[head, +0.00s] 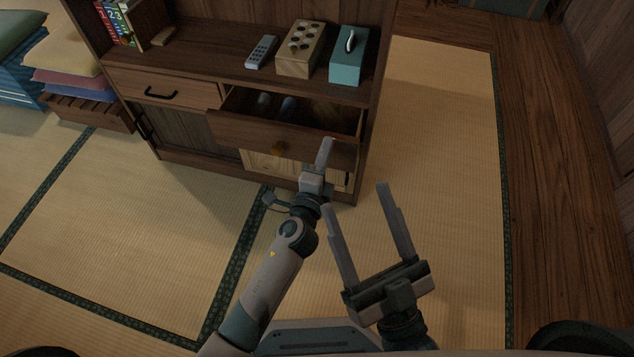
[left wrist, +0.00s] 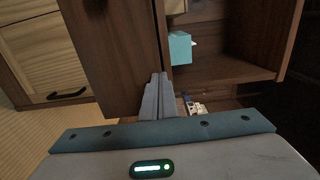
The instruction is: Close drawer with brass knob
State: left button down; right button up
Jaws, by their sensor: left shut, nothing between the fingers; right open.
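The drawer with the brass knob (head: 235,128) stands pulled out from the right side of the wooden cabinet in the head view. Its round brass knob (head: 278,149) sits on the middle of its front. My left gripper (head: 325,145) is shut and empty, its fingertips by the right part of the drawer front; I cannot tell whether they touch. In the left wrist view its closed fingers (left wrist: 158,92) overlap the edge of a dark brown panel (left wrist: 110,50), which looks like the drawer front. My right gripper (head: 356,196) is open and empty, lower and to the right.
A second drawer (head: 155,90) with a black handle is shut on the left. The cabinet top holds a remote (head: 262,51), a wooden box with holes (head: 301,48) and a teal tissue box (head: 347,58). Bluish items (head: 287,106) lie in the open drawer. Tatami floor right of the cabinet is clear.

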aim_at(331, 133)
pick_arm(q)
jog(key=b+x, duration=0.1)
jog(key=x, duration=0.5)
jog(key=shift+w, duration=0.3)
jog(key=shift+w+d, duration=0.25)
jog(key=shift+w, duration=0.35)
pick_arm(e)
jog(key=shift+w+d+r+t, duration=0.1)
jog(key=shift+d+r+t, duration=0.25)
jog(key=shift+r, duration=0.2)
jog(key=shift+w+d+r+t, duration=0.1)
jog(key=shift+d+r+t, duration=0.15)
jog(key=shift+r+t, duration=0.25)
jog(key=shift+w+d+r+t, duration=0.1)
jog(key=shift+d+r+t, duration=0.25)
jog(key=shift+r, duration=0.25)
jog(key=shift+a, duration=0.1)
